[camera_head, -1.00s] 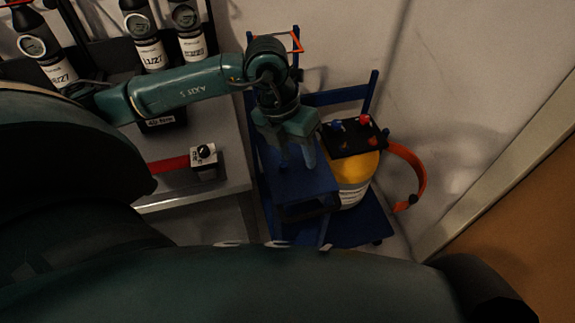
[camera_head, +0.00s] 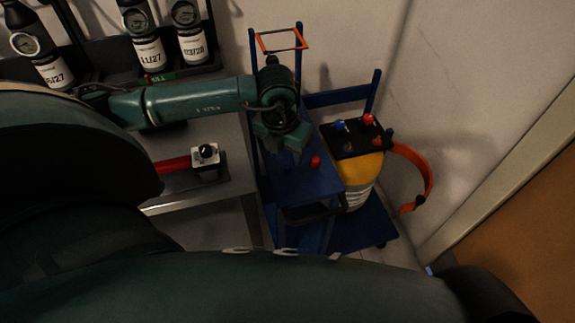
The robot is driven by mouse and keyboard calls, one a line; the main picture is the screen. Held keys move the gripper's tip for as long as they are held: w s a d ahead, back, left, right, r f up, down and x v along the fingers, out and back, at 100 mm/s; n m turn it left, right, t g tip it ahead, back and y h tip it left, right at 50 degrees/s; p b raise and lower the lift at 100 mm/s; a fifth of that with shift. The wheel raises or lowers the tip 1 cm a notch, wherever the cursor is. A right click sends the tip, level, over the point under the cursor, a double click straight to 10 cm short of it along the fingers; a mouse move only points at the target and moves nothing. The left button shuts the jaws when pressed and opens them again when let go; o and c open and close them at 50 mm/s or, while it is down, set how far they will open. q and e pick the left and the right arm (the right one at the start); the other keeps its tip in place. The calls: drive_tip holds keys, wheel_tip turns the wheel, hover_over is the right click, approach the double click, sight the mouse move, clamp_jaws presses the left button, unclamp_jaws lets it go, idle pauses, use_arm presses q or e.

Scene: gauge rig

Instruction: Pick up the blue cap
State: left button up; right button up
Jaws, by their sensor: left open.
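A small blue cap (camera_head: 340,125) sits on the left part of a black panel (camera_head: 352,145) on top of a yellow and white drum. A red knob or cap (camera_head: 368,119) stands to its right on the same panel. My left gripper (camera_head: 286,156) is open and points down over the blue cart shelf, left of the blue cap and apart from it. Nothing shows between its fingers. A small red cap (camera_head: 315,161) lies on the shelf just right of the fingers. My right gripper is not in view.
The blue cart (camera_head: 308,183) stands by the pale wall, with the drum (camera_head: 364,167) on its right side. An orange hose (camera_head: 424,168) loops out right. At left, a grey table (camera_head: 233,160) holds a knob box (camera_head: 207,160); gauged bottles (camera_head: 147,48) stand behind.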

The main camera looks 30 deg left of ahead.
use_arm(q)
drive_tip(key=f, duration=0.4)
drive_tip(key=shift+w+f+b, duration=0.15)
drive_tip(key=shift+w+b, duration=0.15)
drive_tip(key=shift+b, duration=0.05)
clamp_jaws()
